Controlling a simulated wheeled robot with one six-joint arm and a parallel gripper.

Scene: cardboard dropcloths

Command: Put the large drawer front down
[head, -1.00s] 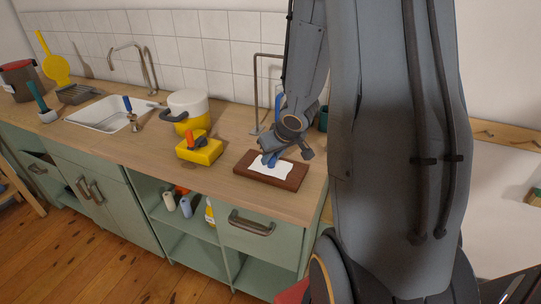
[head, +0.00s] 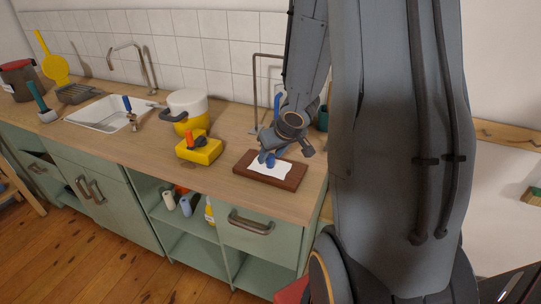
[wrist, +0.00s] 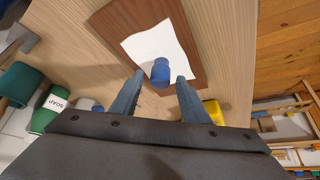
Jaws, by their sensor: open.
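A brown rectangular board (head: 248,172) lies flat on the wooden counter, near its front right end; it may be the large drawer front, though I cannot tell for sure. A white sheet (head: 283,172) lies on it. In the wrist view the board (wrist: 196,50) and sheet (wrist: 145,42) show with a small blue cylinder (wrist: 160,68) standing on the sheet. My gripper (wrist: 160,78) is open, one finger to each side of the cylinder's near end, with gaps visible. In the head view my gripper (head: 268,156) is low over the board; its fingers partly hide the cylinder.
A yellow block (head: 199,151) and a yellow-white pot (head: 188,108) stand left of the board. A metal frame (head: 254,90) stands behind it. A green soap bottle (wrist: 48,108) shows in the wrist view. A green drawer (head: 262,240) is below the counter edge.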

